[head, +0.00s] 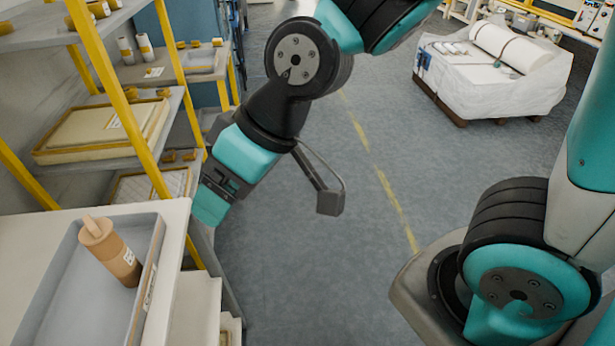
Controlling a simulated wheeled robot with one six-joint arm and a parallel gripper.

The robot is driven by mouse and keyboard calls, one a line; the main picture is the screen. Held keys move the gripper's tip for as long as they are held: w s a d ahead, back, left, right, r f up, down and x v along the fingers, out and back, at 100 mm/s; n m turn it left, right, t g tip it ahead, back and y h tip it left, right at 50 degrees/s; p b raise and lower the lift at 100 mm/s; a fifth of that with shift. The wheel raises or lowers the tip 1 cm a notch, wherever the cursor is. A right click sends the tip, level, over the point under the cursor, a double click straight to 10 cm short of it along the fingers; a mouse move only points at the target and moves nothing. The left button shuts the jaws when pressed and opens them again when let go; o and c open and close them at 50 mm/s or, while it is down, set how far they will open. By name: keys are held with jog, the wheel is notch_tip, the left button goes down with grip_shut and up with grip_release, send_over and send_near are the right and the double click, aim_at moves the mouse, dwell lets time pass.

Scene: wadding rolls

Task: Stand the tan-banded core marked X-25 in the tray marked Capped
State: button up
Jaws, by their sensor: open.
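A brown core (112,254) with a lighter tan band and a small white label stands in a grey tray (62,279) on a white surface at the lower left. Its lean matches that of the shelf posts, so it looks upright. A tan peg-like piece shows on its top. The marking on its label is too small to read. The tray's wall has a white label, also unreadable. My gripper (209,204) is open, with nothing seen in it. It is up and to the right of the core, apart from it, beyond the tray's right edge.
A yellow-posted shelf (140,120) with trays and rolls stands at the left. White rolls (145,46) stand on a rear shelf. A wrapped pallet (490,75) with a large white roll is at the upper right. The grey floor between is clear.

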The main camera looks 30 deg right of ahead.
jog(key=s+d+r+g+h, duration=0.2)
jog(key=s+d+r, duration=0.1)
jog(key=s+d, duration=0.4)
jog(key=shift+r+m, duration=0.25)
jog(key=shift+m, duration=0.15)
